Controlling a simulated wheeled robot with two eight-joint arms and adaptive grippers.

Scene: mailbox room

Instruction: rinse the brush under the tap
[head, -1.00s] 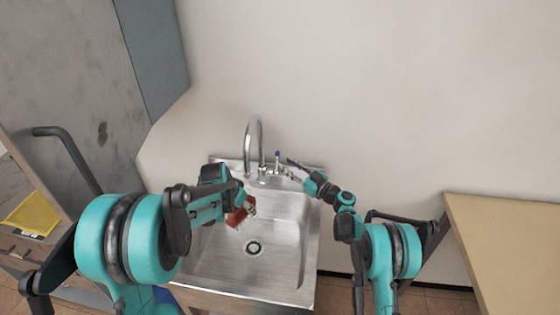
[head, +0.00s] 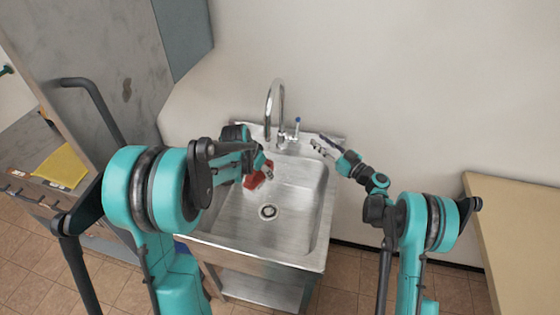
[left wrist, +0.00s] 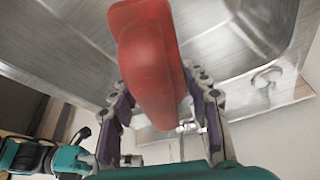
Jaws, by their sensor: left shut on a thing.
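A red brush (head: 260,175) is held over the steel sink (head: 295,225), near its left back part. In the left wrist view the red brush (left wrist: 148,55) fills the space between the fingers. My left gripper (head: 262,168) is shut on it. The chrome tap (head: 275,100) stands at the sink's back edge, and its spout arches forward behind the brush. I make out no water stream.
The drain (head: 268,211) shows in the basin floor. A wooden table (head: 520,215) is at the right. A grey cabinet with a dark handle (head: 90,83) and a surface with a yellow item (head: 62,166) are at the left. The wall closes off the back.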

